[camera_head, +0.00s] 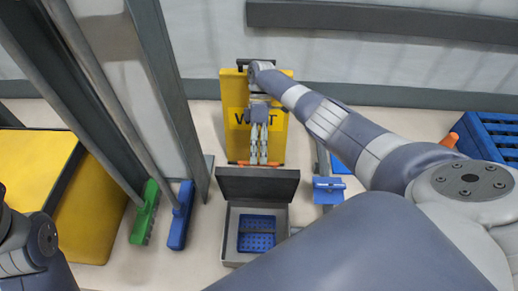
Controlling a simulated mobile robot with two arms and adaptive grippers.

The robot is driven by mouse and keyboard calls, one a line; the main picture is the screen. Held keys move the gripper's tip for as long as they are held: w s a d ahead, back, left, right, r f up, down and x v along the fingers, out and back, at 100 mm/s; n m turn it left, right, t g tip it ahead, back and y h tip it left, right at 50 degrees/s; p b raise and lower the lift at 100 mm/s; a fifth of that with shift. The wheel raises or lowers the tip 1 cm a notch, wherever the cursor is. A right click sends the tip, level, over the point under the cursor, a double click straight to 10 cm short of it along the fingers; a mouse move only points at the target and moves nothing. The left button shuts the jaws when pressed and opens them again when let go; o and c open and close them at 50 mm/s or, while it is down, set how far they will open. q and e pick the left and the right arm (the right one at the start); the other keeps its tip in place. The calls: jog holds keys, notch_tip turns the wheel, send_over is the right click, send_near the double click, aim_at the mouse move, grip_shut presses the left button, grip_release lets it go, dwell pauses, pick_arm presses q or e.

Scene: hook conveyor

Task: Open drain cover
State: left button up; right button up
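The drain is a grey box (228,243) in the floor at the lower middle of the head view. Its dark drain cover (257,185) stands raised at the far edge of the box, so the box's inside shows. A blue perforated tray (256,241) lies inside. My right gripper (258,162) points down just beyond the cover, in front of the yellow sign. Its fingers look close together, with nothing seen between them. Whether the fingertips touch each other or the cover is unclear. My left arm shows at the lower left edge; its gripper is out of view.
A yellow wet-floor sign (236,125) stands by the back wall. A green brush (145,215) and a blue brush (181,215) stand to the left, near grey posts and a yellow block (85,215). A blue squeegee-like tool (328,190) and blue crate (487,133) are right.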

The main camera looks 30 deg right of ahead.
jog(key=shift+s+f, duration=0.1)
jog(key=shift+f, duration=0.3)
jog(key=v, duration=0.7)
jog(key=shift+a, duration=0.15)
jog(key=shift+c, duration=1)
jog(key=shift+d+r, duration=0.25)
jog(key=shift+r, duration=0.3)
